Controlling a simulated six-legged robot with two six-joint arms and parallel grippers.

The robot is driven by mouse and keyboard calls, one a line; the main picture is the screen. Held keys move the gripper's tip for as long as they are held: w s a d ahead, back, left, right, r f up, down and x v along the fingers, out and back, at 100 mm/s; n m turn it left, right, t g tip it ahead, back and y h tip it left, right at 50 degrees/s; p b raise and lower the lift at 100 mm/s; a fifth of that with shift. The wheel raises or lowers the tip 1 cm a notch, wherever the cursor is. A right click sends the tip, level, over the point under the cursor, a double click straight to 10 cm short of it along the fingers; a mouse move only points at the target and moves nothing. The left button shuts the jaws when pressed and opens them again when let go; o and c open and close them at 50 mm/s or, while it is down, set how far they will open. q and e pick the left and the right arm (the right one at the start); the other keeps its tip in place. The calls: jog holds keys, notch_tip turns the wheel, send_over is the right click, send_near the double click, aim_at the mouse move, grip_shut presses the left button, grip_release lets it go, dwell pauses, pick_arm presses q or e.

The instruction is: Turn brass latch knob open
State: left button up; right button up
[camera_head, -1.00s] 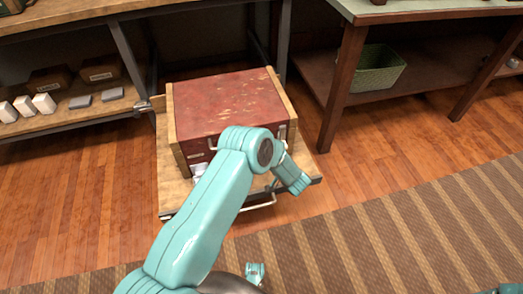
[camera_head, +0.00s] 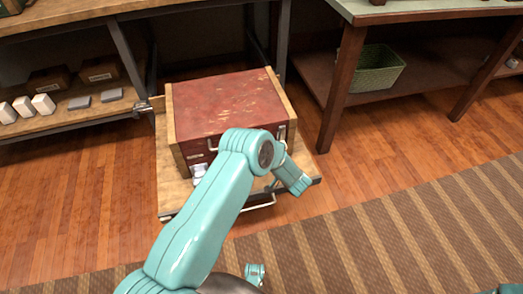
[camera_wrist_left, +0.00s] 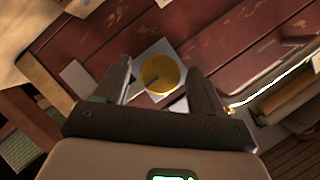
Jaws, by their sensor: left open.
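The round brass latch knob (camera_wrist_left: 162,75) sits on a pale square metal plate (camera_wrist_left: 143,62) on the face of a red wooden chest (camera_head: 225,103). In the left wrist view, my left gripper (camera_wrist_left: 160,67) is open, with one finger on each side of the knob and visible gaps between. The knob is marked by a dark slot or line. In the head view my left arm covers much of the chest's front, hiding the knob and the gripper.
The chest stands on a low wooden platform (camera_head: 169,190) with a metal handle at its front. A shelf with boxes (camera_head: 100,70) is at left. A table with a green basket (camera_head: 378,70) below is at right. Floor and striped rug (camera_head: 400,235) are clear.

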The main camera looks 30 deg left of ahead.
pick_arm(q)
jog(key=p+v, duration=0.4)
jog(key=v, duration=1.2)
jog(key=shift+d, duration=0.15)
jog(key=shift+r, duration=0.1)
